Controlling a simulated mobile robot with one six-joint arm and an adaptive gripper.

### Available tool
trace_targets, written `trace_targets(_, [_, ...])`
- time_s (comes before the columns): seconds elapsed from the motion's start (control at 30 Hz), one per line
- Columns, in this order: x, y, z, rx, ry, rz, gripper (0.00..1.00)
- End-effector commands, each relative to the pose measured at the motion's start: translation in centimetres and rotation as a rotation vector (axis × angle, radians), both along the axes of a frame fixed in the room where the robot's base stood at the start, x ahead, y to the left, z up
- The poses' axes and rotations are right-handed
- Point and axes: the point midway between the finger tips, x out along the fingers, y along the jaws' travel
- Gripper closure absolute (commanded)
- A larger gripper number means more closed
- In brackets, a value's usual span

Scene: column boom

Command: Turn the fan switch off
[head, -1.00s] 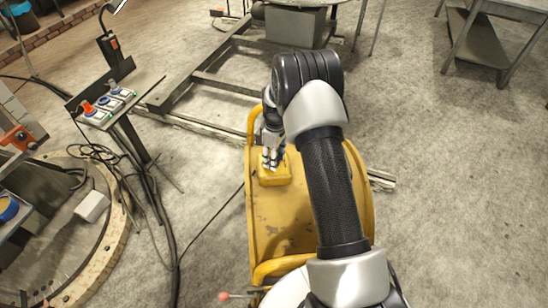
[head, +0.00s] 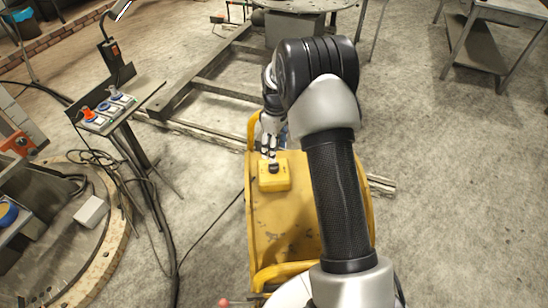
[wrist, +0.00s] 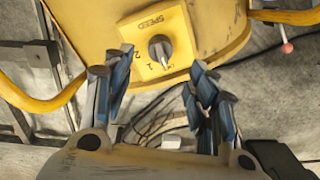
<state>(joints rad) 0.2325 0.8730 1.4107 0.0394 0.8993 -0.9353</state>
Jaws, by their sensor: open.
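The fan switch is a yellow box (head: 273,178) on the yellow fan body (head: 290,225), with a dark rotary knob (head: 274,167) on top. In the wrist view, the knob (wrist: 160,49) sits on a plate (wrist: 150,42) lettered SPEED, with a 1 and a 2 beside it. The knob's pointer is too small to read surely. My gripper (head: 268,150) is just beyond the box in the head view. In the wrist view my gripper (wrist: 164,77) is open, its blue-grey fingers spread below the knob, apart from it and holding nothing.
A stand with several sockets and plugs (head: 108,107) is at the left, with cables hanging down. A round platform edge (head: 118,235) is at lower left. A metal frame (head: 205,85) lies behind the fan. The concrete floor at right (head: 450,200) is clear.

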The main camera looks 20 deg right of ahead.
Motion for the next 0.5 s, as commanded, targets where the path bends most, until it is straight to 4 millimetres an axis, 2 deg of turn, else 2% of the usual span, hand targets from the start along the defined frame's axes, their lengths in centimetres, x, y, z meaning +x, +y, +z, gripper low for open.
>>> trace_targets(0.03, [0.1,-0.1,1.0,-0.001,-0.003,0.0,0.48])
trace_targets(0.2, [0.1,-0.1,3.0,0.0,-0.001,0.0,0.48])
trace_targets(0.5, [0.1,-0.2,3.6,0.0,0.0,0.0,0.48])
